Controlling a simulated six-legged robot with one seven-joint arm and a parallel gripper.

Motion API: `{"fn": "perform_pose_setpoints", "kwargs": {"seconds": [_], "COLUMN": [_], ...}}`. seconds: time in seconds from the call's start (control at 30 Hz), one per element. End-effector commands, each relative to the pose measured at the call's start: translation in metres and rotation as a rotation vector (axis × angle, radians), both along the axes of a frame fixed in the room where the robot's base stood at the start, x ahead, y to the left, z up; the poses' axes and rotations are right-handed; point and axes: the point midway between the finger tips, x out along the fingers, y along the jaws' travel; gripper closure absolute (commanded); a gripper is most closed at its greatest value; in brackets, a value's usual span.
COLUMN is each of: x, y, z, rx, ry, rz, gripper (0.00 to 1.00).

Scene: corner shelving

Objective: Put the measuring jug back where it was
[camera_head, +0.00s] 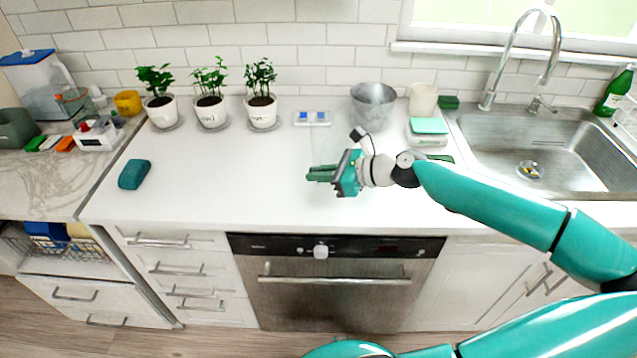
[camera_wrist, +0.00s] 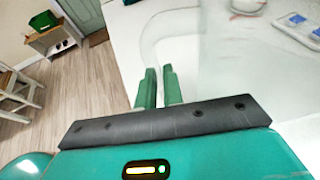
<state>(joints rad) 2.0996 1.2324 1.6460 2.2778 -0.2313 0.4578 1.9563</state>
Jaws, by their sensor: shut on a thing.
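The measuring jug (camera_wrist: 215,65) is clear and hard to make out. In the wrist view its curved handle outline shows just beyond my fingertips, with the body to the right. In the head view only a faint clear shape (camera_head: 326,147) shows beside my gripper (camera_head: 312,174), over the white worktop. My gripper's green fingers (camera_wrist: 159,72) are close together on the jug's handle side. The exact contact is hard to see through the clear wall. I cannot tell whether the jug's base touches the worktop.
Three potted plants (camera_head: 210,108), a white device with blue panels (camera_head: 312,118), a metal bucket (camera_head: 373,108) and a scale (camera_head: 427,130) line the back. A teal sponge (camera_head: 134,174) lies at left. The sink (camera_head: 540,150) is at right. The front-middle worktop (camera_head: 230,195) is clear.

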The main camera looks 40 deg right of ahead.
Motion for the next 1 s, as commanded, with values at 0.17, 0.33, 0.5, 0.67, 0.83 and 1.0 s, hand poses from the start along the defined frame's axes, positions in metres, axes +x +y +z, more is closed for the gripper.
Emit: {"fn": "perform_pose_setpoints", "kwargs": {"seconds": [0.17, 0.33, 0.5, 0.67, 0.83, 1.0], "x": [0.003, 0.003, 0.003, 0.003, 0.003, 0.003], "y": [0.001, 0.001, 0.001, 0.001, 0.001, 0.001], "z": [-0.025, -0.034, -0.034, -0.037, -0.036, -0.036], "rx": [0.002, 0.0, 0.0, 0.0, 0.0, 0.0], "ry": [-0.001, 0.0, 0.0, 0.0, 0.0, 0.0], "rz": [0.001, 0.001, 0.001, 0.001, 0.001, 0.001], "gripper": [1.0, 1.0, 1.0, 0.87, 0.69, 0.69]}}
